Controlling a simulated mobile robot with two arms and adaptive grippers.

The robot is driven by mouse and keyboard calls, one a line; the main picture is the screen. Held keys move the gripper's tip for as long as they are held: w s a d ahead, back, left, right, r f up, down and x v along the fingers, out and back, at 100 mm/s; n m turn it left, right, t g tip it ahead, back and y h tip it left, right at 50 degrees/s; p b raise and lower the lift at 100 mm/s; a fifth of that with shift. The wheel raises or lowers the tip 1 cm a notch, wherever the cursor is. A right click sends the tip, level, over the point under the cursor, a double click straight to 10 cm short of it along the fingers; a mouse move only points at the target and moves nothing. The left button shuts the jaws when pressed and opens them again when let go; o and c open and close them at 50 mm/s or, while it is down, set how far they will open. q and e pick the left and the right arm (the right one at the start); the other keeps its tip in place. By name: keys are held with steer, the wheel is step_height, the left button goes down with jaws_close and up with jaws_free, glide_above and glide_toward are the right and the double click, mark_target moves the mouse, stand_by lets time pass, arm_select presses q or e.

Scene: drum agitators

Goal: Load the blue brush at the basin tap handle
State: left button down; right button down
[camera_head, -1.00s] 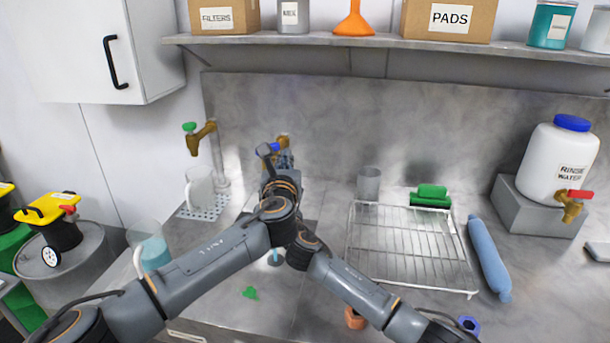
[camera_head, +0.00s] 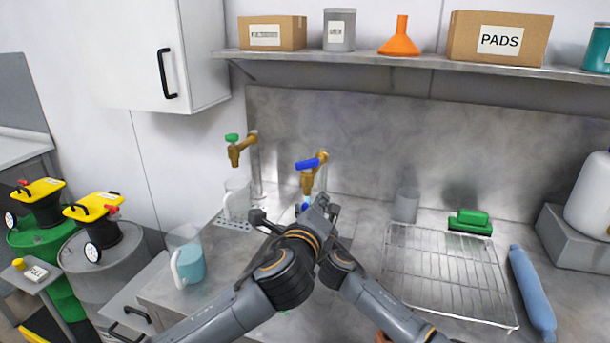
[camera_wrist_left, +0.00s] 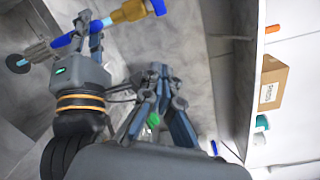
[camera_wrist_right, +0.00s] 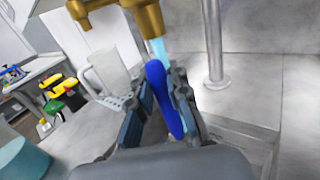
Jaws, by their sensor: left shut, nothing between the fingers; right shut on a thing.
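The basin tap (camera_head: 308,178) is brass with a blue handle (camera_head: 312,161). In the right wrist view the brass tap (camera_wrist_right: 146,17) is at the top, with a light-blue stream (camera_wrist_right: 158,49) under its spout. My right gripper (camera_wrist_right: 164,88) is shut on the blue brush (camera_wrist_right: 164,98), just below the spout at the stream. My left gripper (camera_wrist_left: 157,82) is shut and empty, near the right gripper (camera_wrist_left: 92,30) in the left wrist view. In the head view my arms overlap below the tap and hide much of both grippers and the brush.
A second tap with a green handle (camera_head: 232,138) stands left. A clear pitcher (camera_head: 236,199) and a jug of blue liquid (camera_head: 188,258) stand nearby. A wire rack (camera_head: 445,270), grey cup (camera_head: 405,206), green brush (camera_head: 471,219) and blue roll (camera_head: 531,290) lie right. A shelf (camera_head: 400,62) hangs above.

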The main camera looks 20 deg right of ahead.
mark_target(296, 166)
arm_select(q)
steer(key=a+n+h, duration=0.1)
steer(key=a+n, duration=0.4)
steer(key=shift+n, duration=0.8)
steer(key=x, duration=0.4)
steer(key=a+x, duration=0.1)
steer(key=x, duration=0.2)
steer(key=w+r+x, duration=0.1)
steer(key=x, duration=0.3)
steer(key=shift+w+a, duration=0.2)
steer(key=shift+w, duration=0.1)
steer(key=shift+w+a, duration=0.2)
steer(key=shift+w, duration=0.5)
steer(key=shift+w+a+r, duration=0.1)
steer(key=shift+w+a, duration=0.2)
steer(key=shift+w, duration=0.25)
steer(key=shift+w+a, duration=0.3)
steer(key=shift+w, duration=0.25)
steer(key=shift+w+a, duration=0.15)
steer(key=shift+w, duration=0.05)
steer(key=shift+s, duration=0.15)
